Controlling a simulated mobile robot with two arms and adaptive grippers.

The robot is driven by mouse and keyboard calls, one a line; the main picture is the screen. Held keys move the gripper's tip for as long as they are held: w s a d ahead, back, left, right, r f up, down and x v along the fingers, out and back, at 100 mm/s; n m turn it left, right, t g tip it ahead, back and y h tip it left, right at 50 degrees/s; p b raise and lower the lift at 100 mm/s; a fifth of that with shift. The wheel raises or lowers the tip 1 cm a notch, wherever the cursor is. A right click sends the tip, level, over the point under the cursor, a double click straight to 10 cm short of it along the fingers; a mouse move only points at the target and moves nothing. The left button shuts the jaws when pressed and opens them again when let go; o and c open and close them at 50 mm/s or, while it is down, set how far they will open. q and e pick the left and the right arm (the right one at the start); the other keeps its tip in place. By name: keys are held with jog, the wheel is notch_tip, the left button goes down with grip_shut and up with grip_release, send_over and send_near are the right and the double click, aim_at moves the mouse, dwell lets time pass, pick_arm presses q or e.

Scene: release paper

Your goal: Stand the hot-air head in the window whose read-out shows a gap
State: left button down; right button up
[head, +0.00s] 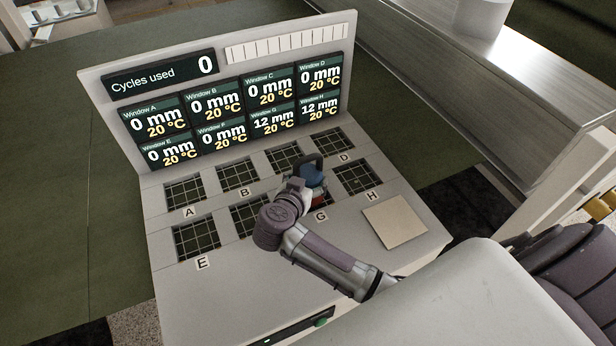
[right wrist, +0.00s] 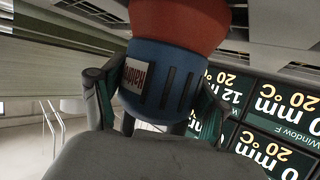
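The hot-air head (head: 313,177), blue above and red below, is held by my right gripper (head: 306,170) over window G of the console; it also shows in the right wrist view (right wrist: 160,85), between both fingers. Its red end (head: 320,196) covers most of window G. I cannot tell whether it touches the grid. The read-outs for window G (head: 272,121) and window H (head: 320,106) show 12 mm; the others show 0 mm. All show 20 °C. Window H (head: 358,177) is an empty grid right of the head. My left gripper is not in view.
Windows A (head: 186,193), B (head: 238,175), C, D (head: 331,140), E (head: 196,238) and F are grids without a head. A bare beige square pad (head: 394,222) lies right of G. The upright display panel (head: 225,45) stands behind; "Cycles used" reads 0.

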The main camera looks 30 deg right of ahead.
jog(key=o, duration=0.3)
jog(key=shift+r, duration=0.15)
jog(key=b+v, duration=0.1)
jog(key=v, duration=1.1)
jog(key=shift+a, duration=0.1)
jog(key=shift+s, duration=0.1)
